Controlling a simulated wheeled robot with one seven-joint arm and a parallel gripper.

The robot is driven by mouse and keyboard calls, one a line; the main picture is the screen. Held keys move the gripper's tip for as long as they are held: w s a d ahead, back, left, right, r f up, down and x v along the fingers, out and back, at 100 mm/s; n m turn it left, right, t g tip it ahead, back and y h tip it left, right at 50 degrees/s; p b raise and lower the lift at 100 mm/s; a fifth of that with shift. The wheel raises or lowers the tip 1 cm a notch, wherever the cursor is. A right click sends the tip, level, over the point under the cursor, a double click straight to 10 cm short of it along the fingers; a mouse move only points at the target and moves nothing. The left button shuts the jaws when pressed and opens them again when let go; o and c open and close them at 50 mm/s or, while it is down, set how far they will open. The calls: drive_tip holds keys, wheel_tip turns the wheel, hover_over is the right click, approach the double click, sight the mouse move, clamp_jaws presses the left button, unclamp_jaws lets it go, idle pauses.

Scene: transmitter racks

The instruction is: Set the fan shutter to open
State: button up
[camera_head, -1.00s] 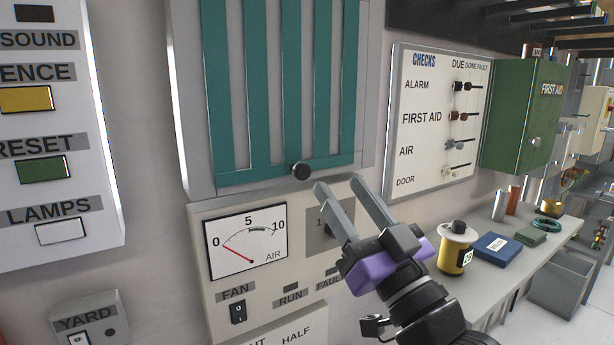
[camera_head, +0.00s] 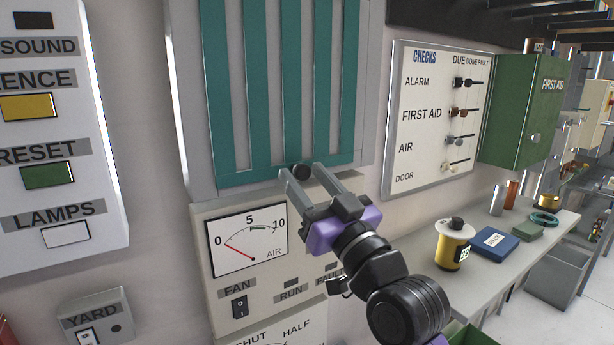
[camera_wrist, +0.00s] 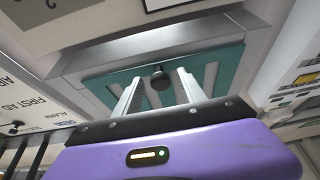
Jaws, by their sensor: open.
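The fan shutter (camera_head: 264,90) is a teal slatted panel in a grey frame on the wall, above the fan panel. A round black knob (camera_head: 301,171) sits at its bottom edge. My gripper (camera_head: 301,169) is open, with its two fingers pointing up at the knob, which shows between the fingertips. In the wrist view the knob (camera_wrist: 160,78) also appears between the two fingers, with the teal shutter (camera_wrist: 206,72) behind it. I cannot tell whether the fingers touch the knob.
The fan panel below has an AIR gauge (camera_head: 248,238), a FAN switch (camera_head: 240,306) and a partly cut-off SHUT/HALF dial plate (camera_head: 280,338). At right are the CHECKS board (camera_head: 432,150), a green first aid box (camera_head: 520,110) and a shelf with a yellow spool (camera_head: 453,245).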

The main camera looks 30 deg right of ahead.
clamp_jaws()
drive_tip(key=shift+d, duration=0.1)
idle(1.3)
